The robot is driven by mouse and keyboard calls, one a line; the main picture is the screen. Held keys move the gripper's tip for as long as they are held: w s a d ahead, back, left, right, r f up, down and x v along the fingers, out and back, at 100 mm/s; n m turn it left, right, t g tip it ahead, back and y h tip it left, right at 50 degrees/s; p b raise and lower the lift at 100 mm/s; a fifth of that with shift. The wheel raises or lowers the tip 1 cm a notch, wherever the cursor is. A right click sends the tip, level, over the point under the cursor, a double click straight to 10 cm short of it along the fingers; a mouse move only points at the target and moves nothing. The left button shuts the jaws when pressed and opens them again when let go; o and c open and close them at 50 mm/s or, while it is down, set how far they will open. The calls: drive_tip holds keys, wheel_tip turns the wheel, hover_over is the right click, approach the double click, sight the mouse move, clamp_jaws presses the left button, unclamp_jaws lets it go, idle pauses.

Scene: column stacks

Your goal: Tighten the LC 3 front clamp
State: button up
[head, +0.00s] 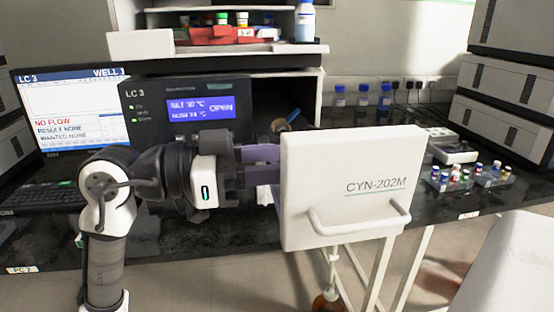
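The LC 3 unit (185,105) stands behind my arm; its blue screen reads SET 37 °C, NOW 34 °C (digits blurred) and OPEN. Its white door (350,185), marked CYN-202M with a bar handle, stands open toward me. My gripper (262,166) points right, in front of the unit, and its purplish fingers run behind the door's left edge. The fingertips are hidden, so I cannot tell whether they are open or shut or touch anything. A small tan and blue part (290,118) shows above the gripper in the opening. I cannot make out the front clamp.
The monitor (70,105) at left shows LC 3, WELL 1, NO FLOW, RESULT NONE. A keyboard (40,197) lies below it. Blue-capped bottles (362,96) and vial racks (470,178) stand right on the dark bench. The door projects past the bench's front edge.

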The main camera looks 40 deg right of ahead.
clamp_jaws()
drive_tip(key=shift+r, duration=0.1)
drive_tip(key=shift+r+p, duration=0.1)
drive_tip(key=shift+p, duration=0.25)
drive_tip(key=shift+s+d+r+t+y+p, duration=0.15)
drive_tip(key=shift+r+t+y+p, duration=0.15)
drive_tip(key=shift+y+p, duration=0.3)
drive_tip(key=shift+d+r+y+p, duration=0.15)
drive_tip(key=shift+r+y+p, duration=0.25)
drive_tip(key=shift+p, duration=0.65)
drive_tip(key=y+p, duration=0.1)
drive_tip(key=t+p, duration=0.1)
drive_tip(key=shift+s+d+r+t+y+p, duration=0.1)
drive_tip(key=shift+s+d+t+y+p, duration=0.2)
drive_tip(key=shift+y+p, duration=0.1)
drive_tip(key=shift+d+t+y+p, duration=0.2)
drive_tip(key=shift+t+y+p, duration=0.1)
drive_tip(key=shift+y+p, duration=0.45)
drive_tip(key=shift+s, duration=0.1)
